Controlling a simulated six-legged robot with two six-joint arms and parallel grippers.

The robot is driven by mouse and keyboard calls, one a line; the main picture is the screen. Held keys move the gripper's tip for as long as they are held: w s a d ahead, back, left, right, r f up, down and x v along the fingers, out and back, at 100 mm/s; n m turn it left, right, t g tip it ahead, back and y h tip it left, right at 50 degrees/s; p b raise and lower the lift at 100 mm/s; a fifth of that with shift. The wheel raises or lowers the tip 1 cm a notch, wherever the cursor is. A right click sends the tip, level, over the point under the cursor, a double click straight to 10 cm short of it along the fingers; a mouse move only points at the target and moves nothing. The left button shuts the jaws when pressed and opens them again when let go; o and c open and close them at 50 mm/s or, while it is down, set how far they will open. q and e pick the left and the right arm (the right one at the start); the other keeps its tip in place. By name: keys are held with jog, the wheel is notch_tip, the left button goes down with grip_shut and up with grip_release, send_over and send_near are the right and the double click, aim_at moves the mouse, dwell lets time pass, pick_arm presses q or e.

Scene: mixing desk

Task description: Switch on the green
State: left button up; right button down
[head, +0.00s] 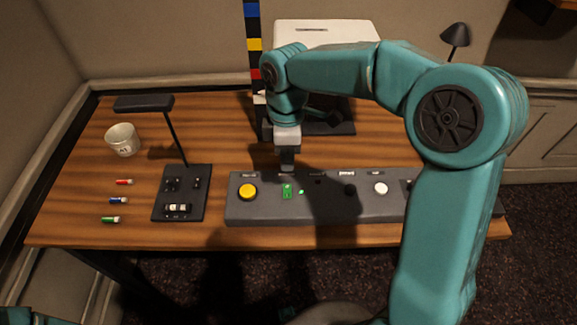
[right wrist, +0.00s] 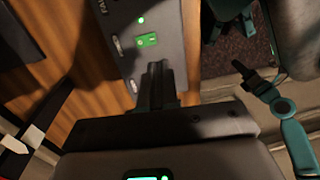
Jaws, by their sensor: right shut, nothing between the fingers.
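A green rocker switch (head: 287,191) sits on the grey control panel (head: 325,210), right of a yellow round button (head: 247,192). A small green light (head: 301,192) glows just right of the switch. My right gripper (head: 287,167) is shut and empty, pointing down at the panel's back edge, just behind the switch. In the right wrist view the shut fingers (right wrist: 157,68) appear close to the green switch (right wrist: 148,40); I cannot tell whether they touch anything.
A white button (head: 380,188) is farther right on the panel, partly near my right arm. Left stand a black lamp stand (head: 180,205), a white cup (head: 122,139) and several small coloured vials (head: 119,200). A white box (head: 325,35) stands behind. The desk's left front is clear.

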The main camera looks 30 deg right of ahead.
notch_tip(320, 180, up, 3)
jog(key=shift+s+a+r, duration=0.1)
jog(key=shift+s, duration=0.05)
jog(key=shift+s, duration=0.1)
dwell(0.4)
